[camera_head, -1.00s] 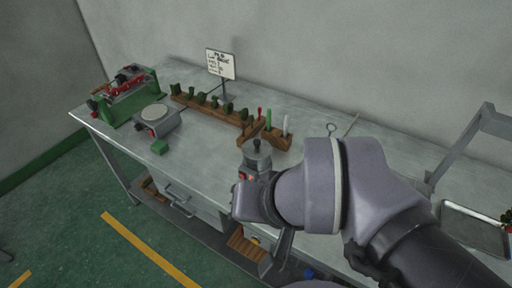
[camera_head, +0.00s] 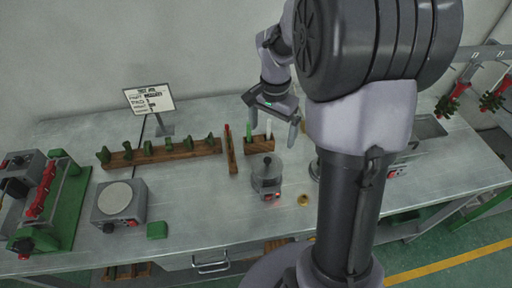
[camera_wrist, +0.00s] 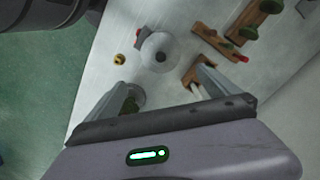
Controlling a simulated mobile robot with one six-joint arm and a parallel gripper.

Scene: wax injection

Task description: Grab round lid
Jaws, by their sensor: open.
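A round grey lid with a dark knob tops a small wax pot (camera_head: 268,187) on the metal table. The round lid (camera_head: 257,172) also shows from above in the wrist view (camera_wrist: 172,43), slightly above and between my fingers. My gripper (camera_head: 271,128) is open and empty. It hangs above the table behind the pot, apart from the lid. Its two spread fingers show in the wrist view (camera_wrist: 163,80). The pot body is mostly hidden under the lid in the wrist view.
A wooden tool holder (camera_head: 259,146) stands close behind the pot, under my gripper. A wooden rack (camera_head: 160,157) with several green pieces is to the left. A small brass piece (camera_head: 303,199) lies right of the pot. A sign (camera_head: 150,99) and a round-plate device (camera_head: 119,204) stand further left.

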